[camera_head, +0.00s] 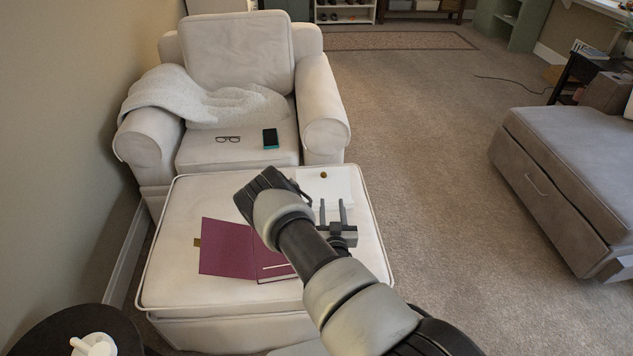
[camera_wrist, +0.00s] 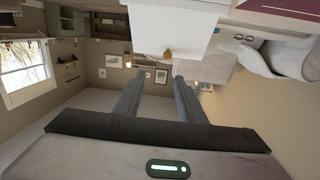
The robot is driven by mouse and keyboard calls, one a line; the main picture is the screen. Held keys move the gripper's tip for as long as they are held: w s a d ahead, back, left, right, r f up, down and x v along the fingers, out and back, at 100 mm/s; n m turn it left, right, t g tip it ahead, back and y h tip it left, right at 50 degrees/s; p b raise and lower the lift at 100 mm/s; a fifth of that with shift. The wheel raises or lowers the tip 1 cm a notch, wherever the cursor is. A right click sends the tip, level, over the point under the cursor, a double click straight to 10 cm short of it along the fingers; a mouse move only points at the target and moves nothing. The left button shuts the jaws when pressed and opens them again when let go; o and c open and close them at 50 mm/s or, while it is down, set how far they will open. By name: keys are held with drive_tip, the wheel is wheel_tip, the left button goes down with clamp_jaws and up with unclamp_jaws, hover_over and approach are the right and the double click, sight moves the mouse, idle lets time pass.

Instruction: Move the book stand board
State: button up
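A white board (camera_head: 335,187) with a small gold knob (camera_head: 323,174) is at the right side of the cream ottoman (camera_head: 176,283); it looks like the book stand board. It also shows at the top of the wrist view (camera_wrist: 178,25), with its knob (camera_wrist: 168,54) at the near edge. My gripper (camera_head: 332,203) is open and empty, its two fingers pointing at the board. In the wrist view the fingertips (camera_wrist: 158,77) are apart, either side of the knob's line and short of it. I cannot tell whether they touch the board.
An open maroon book (camera_head: 228,249) lies on the ottoman, partly hidden by my arm. Glasses (camera_head: 228,139) and a phone (camera_head: 270,138) rest on the armchair (camera_head: 240,50) behind. A dark round table (camera_head: 35,335) is front left. Carpet to the right is clear up to a grey ottoman (camera_head: 570,165).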

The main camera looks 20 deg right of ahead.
sight(324, 177)
drive_tip(key=shift+n+t+y, duration=0.5)
drive_tip(key=shift+n, duration=0.1)
drive_tip(key=w+b, duration=0.1)
drive_tip(key=w, duration=0.3)
drive_tip(key=w+d+f+b, duration=0.1)
drive_tip(key=w+b, duration=0.1)
drive_tip(key=w, duration=0.3)
drive_tip(key=w+d+f+b, duration=0.1)
drive_tip(key=w, duration=0.4)
drive_tip(key=shift+w+d+f+b, duration=0.15)
drive_tip(key=shift+w+b, duration=0.1)
drive_tip(key=shift+b, duration=0.15)
clamp_jaws()
